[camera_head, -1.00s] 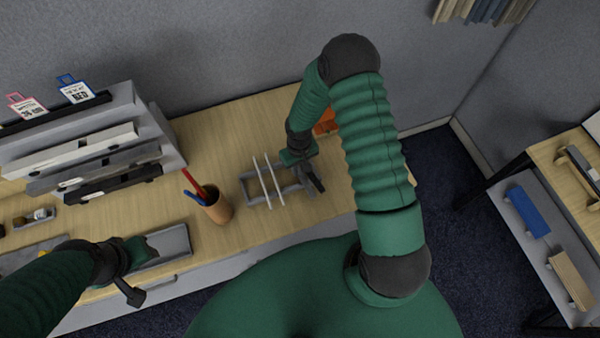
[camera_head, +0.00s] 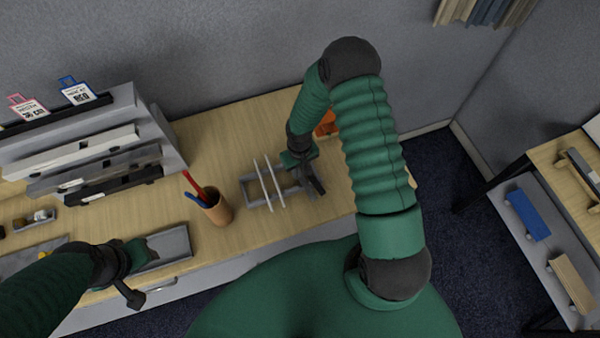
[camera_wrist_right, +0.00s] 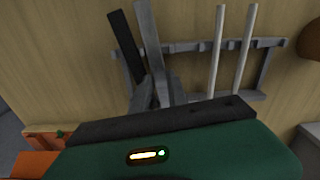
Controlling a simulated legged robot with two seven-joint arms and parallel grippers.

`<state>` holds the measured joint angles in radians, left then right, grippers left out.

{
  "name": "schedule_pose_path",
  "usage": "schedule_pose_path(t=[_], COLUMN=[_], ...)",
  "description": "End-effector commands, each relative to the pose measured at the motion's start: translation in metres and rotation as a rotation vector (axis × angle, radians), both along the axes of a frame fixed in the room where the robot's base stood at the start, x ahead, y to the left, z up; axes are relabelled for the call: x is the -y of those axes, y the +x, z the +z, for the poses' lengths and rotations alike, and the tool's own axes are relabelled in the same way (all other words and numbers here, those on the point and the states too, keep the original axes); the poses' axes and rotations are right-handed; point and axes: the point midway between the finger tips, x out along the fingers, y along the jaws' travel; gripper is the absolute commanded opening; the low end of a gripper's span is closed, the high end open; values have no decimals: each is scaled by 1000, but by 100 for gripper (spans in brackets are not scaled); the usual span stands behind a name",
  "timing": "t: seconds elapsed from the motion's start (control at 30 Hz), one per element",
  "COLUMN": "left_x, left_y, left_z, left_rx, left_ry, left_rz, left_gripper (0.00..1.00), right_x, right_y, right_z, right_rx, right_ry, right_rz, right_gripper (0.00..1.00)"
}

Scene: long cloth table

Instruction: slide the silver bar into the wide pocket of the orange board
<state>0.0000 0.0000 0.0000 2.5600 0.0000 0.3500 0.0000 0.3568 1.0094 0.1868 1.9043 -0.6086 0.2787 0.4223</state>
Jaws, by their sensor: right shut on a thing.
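My right gripper (camera_head: 308,172) is at the right end of a small grey rack (camera_head: 250,188). In the right wrist view, its fingers (camera_wrist_right: 158,92) are shut on a grey bar (camera_wrist_right: 150,40), which looks like the silver bar. The bar still lies across the rack's rail (camera_wrist_right: 190,49); I cannot tell whether it is lifted. The orange board (camera_head: 325,125) is behind the right forearm and mostly hidden; an orange part shows at the lower left of the wrist view (camera_wrist_right: 35,162). Its pockets cannot be made out. My left gripper (camera_head: 130,292) is at the table's front edge, its jaws unclear.
A darker bar (camera_wrist_right: 126,45) lies close beside the held one. Two pale rods (camera_wrist_right: 216,50) lie across the rack to its right. A pen cup (camera_head: 217,207) stands left of the rack. A tiered grey shelf (camera_head: 150,135) fills the left. Bare wood lies behind the rack.

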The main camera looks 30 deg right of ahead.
Motion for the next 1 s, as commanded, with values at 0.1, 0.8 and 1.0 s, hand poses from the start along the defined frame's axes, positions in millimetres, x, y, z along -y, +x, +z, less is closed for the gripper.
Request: schedule_pose_path(t=[0.1,0.8,1.0], left_x=[0,0,0], left_y=[0,0,0], left_z=[-5,-51,-42], left_rx=[0,0,0], left_ry=[0,0,0], left_rz=[0,0,0], left_gripper=[36,36,36], right_x=[-4,9,11], right_y=[-6,-116,-154], right_z=[-3,39,49], right_rx=[-14,-5,-8], right_ry=[6,0,2], right_rz=[1,-2,0], right_gripper=[0,0,0])
